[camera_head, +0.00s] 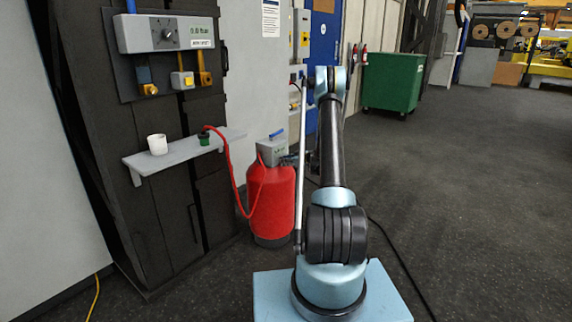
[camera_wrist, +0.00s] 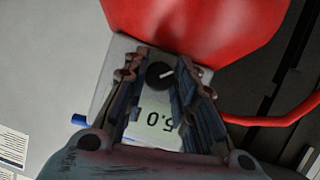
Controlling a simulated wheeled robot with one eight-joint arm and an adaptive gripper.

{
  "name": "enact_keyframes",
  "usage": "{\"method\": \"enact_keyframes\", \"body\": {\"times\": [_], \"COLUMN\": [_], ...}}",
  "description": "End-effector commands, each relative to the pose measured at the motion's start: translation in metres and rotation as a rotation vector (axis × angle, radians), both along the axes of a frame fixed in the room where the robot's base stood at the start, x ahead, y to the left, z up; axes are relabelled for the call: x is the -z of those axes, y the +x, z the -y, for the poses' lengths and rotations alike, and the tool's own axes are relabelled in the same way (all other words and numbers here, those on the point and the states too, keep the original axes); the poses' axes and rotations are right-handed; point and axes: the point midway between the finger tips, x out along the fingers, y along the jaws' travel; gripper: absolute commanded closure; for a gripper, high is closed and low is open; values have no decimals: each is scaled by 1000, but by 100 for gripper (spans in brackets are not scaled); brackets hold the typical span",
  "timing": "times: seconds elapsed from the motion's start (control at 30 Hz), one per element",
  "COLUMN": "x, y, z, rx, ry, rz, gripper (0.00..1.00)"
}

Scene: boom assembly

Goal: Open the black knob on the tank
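The red tank (camera_head: 270,205) stands on the floor beside the dark wall unit. A grey box (camera_head: 268,150) with a blue handle sits on top of it. In the wrist view the box's grey face (camera_wrist: 117,62) shows a small display (camera_wrist: 157,120) reading 5.0 upside down and a round black knob (camera_wrist: 159,76) with a white pointer mark. My gripper (camera_wrist: 160,72) is open, with one finger on each side of the knob. I cannot tell whether the fingers touch it.
A red hose (camera_head: 228,170) runs from the tank to a green-and-black fitting (camera_head: 203,137) on a shelf (camera_head: 180,156) with a white cup (camera_head: 157,144). The wall panel (camera_head: 165,34) above has its own dial. A green bin (camera_head: 392,82) stands behind. The floor at right (camera_head: 475,190) is clear.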

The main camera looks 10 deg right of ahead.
Motion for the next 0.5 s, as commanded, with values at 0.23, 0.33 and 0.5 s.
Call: {"method": "enact_keyframes", "body": {"times": [0.23,0.33,0.5], "x": [0,0,0], "y": [0,0,1], "z": [0,0,1], "rx": [-1,0,-1], "ry": [10,30,94], "rz": [-10,-30,-93], "gripper": [98,98,98]}}
